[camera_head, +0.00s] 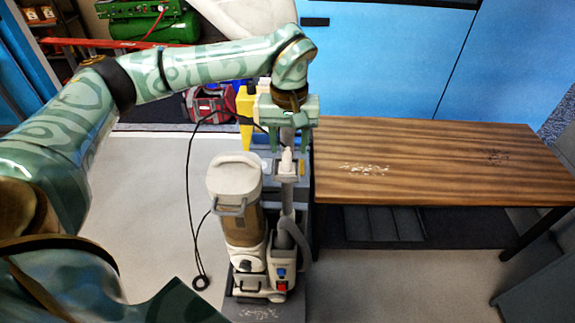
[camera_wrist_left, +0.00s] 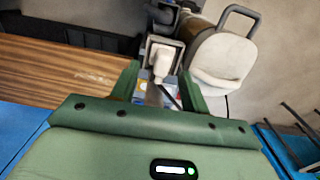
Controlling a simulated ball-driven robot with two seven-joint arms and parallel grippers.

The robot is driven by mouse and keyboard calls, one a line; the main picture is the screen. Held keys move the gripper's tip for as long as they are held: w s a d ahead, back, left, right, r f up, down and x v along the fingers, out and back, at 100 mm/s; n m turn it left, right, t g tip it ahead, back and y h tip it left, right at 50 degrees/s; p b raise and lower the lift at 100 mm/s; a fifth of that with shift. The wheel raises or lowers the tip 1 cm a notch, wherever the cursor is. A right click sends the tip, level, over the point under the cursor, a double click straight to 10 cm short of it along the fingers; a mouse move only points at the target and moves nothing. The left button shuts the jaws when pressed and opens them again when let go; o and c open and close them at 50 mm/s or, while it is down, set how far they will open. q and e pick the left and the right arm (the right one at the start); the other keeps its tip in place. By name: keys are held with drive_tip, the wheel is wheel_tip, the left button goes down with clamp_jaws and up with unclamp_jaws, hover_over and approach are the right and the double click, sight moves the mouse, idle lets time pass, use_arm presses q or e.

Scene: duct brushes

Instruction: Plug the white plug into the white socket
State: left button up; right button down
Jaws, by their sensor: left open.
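My left gripper (camera_head: 288,148) points down with its two green fingers apart, and it also shows in the wrist view (camera_wrist_left: 160,88). My right gripper is not in view.
A white and brown vacuum machine (camera_head: 236,185) with a handle stands close to the left of the socket. A wooden table (camera_head: 440,160) is to the right. A black cord (camera_head: 188,165) loops down to the floor. Blue cabinets (camera_head: 380,60) stand behind.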

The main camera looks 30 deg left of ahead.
sight(287, 158)
use_arm(q)
drive_tip(key=shift+s+a+f+b, duration=0.15)
drive_tip(key=shift+f+b, duration=0.55)
drive_tip(key=shift+f, duration=1.9)
clamp_jaws()
